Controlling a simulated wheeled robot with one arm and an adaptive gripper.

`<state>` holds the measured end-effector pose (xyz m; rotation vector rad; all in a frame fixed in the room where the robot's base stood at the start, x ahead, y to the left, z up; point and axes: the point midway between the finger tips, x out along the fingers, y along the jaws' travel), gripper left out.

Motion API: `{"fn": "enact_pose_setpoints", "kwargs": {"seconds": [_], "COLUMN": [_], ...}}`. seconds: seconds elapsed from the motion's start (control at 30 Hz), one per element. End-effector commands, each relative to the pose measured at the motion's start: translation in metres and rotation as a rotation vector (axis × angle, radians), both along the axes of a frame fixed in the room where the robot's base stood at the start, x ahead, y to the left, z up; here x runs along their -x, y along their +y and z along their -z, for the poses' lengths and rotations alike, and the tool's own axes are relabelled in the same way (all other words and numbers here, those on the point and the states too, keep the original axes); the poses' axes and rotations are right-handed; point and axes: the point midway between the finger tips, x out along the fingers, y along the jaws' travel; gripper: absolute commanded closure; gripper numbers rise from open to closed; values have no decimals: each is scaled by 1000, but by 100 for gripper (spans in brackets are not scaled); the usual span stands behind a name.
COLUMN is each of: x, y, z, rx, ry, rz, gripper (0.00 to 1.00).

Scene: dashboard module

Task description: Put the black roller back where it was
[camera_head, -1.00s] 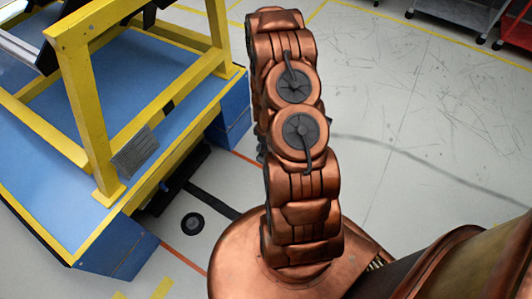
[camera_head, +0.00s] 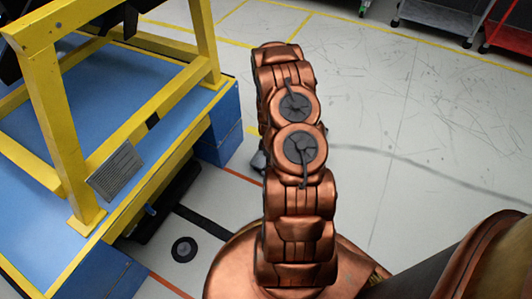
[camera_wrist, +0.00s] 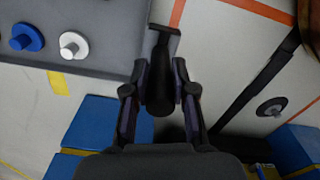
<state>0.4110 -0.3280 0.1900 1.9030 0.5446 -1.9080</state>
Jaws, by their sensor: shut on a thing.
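In the wrist view my gripper (camera_wrist: 162,82) is shut on the black roller (camera_wrist: 161,92). The fingers press on it from both sides. The roller is a dark cylinder with a wider end piece at the top of the picture, and it is held clear above the floor. In the head view my copper arm hides the gripper and the roller. Where the roller was before does not show clearly in these frames.
A yellow frame (camera_head: 60,130) stands on a blue platform (camera_head: 150,85) at the left. Carts stand far right; the floor (camera_head: 400,120) between is clear.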

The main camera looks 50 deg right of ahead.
Motion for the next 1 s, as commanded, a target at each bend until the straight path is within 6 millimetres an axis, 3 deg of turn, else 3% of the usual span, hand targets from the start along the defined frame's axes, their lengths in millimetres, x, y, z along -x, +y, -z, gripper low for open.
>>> {"fn": "enact_pose_setpoints", "kwargs": {"seconds": [0.5, 0.9, 1.0], "x": [-60, -75, -74], "y": [-41, -51, -50], "z": [9, 9, 25], "rx": [1, 1, -1], "ry": [-4, -3, 0], "rz": [3, 4, 4], "gripper": [100, 100, 100]}}
